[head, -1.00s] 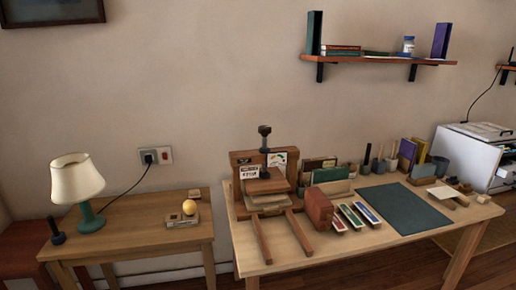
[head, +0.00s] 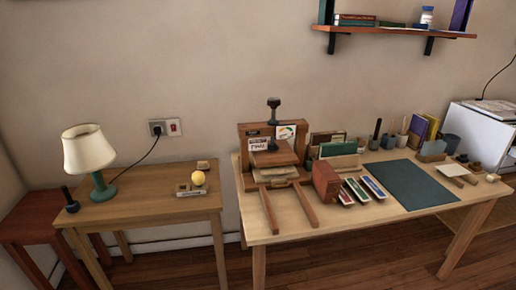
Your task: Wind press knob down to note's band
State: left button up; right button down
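The wooden book press (head: 243,152) stands on the left part of the long table. Its dark knob (head: 273,103) sits on top of a vertical screw above the frame's crossbar. A white note (head: 258,145) with dark writing is on the press's left front, too small to read. A round-dial gauge card (head: 287,132) with coloured bands is on the upper right of the frame. A pressing board (head: 275,158) lies above a pale stack (head: 275,175). Neither of my grippers shows in the head view.
A side table (head: 145,190) with a lamp (head: 88,150) and a yellow ball (head: 198,178) stands to the left. Right of the press are a red-brown block (head: 326,180), several coloured strips and a dark green mat (head: 402,185). A shelf (head: 400,32) hangs above. Two press rails reach toward the front edge.

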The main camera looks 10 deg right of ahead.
aim_at(273, 102)
jog(key=u, duration=0.5)
jog(key=l+u, duration=0.45)
jog(key=k+l+u, duration=0.15)
jog(key=l+u, duration=0.3)
jog(key=k+l+u, duration=0.15)
jog(key=l, duration=0.3)
jog(key=k+l+u, duration=0.15)
jog(key=l, duration=0.25)
jog(key=k, duration=0.1)
